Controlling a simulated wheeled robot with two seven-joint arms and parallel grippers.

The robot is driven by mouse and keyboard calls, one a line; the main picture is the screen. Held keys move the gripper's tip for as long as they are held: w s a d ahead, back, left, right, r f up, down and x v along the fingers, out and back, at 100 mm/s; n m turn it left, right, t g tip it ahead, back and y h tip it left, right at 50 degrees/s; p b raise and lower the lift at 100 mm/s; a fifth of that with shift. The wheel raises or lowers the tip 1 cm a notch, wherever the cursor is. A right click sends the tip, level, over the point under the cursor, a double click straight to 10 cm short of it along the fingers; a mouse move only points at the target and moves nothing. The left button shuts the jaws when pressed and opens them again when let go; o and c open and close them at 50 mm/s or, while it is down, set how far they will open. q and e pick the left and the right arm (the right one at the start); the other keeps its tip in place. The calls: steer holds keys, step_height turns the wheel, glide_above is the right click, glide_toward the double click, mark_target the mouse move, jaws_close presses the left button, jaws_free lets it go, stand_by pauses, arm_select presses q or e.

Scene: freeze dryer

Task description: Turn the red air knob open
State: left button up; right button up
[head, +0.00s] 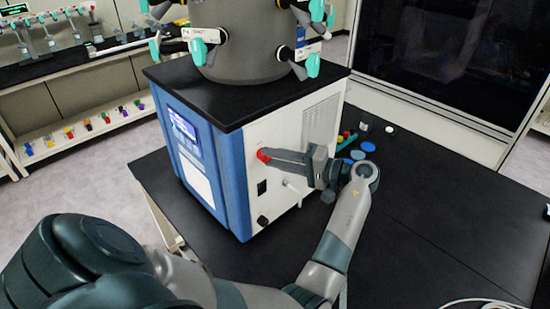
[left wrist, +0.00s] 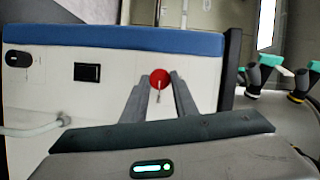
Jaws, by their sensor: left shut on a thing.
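The red air knob (head: 263,155) sits on the white side panel of the freeze dryer (head: 235,130). It also shows in the left wrist view (left wrist: 159,78), round and red with a small light-coloured tag or pin hanging below its middle. My left gripper (head: 270,156) reaches it from the right, level with the panel, and is shut on the knob. In the left wrist view its two grey fingertips (left wrist: 160,80) stand on either side of the knob, which partly shows between them. My right gripper is not in view.
A black switch (left wrist: 87,73) and a black round fitting (left wrist: 19,58) are on the same panel. A pale pipe (left wrist: 35,130) sticks out below. Caps (head: 368,147) and small items lie on the black table (head: 420,220) behind my wrist. The table's right part is mostly clear.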

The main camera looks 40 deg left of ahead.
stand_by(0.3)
arm_select(q)
steer(key=o, duration=1.1)
steer(key=shift+a, duration=0.15)
steer(key=shift+c, duration=0.2)
steer(key=n+t+h, duration=0.1)
steer(key=n+t, duration=0.1)
steer(key=n, duration=0.2)
steer(key=n+t+h, duration=0.1)
steer(key=n+t, duration=0.1)
steer(key=n, duration=0.2)
steer(key=s+n+t, duration=0.1)
steer(key=n+t, duration=0.2)
steer(key=n, duration=0.1)
steer(key=shift+s+r+h+p, duration=0.1)
steer(key=shift+r+h+p, duration=0.2)
steer(key=shift+r+h, duration=0.1)
steer(key=shift+n, duration=0.3)
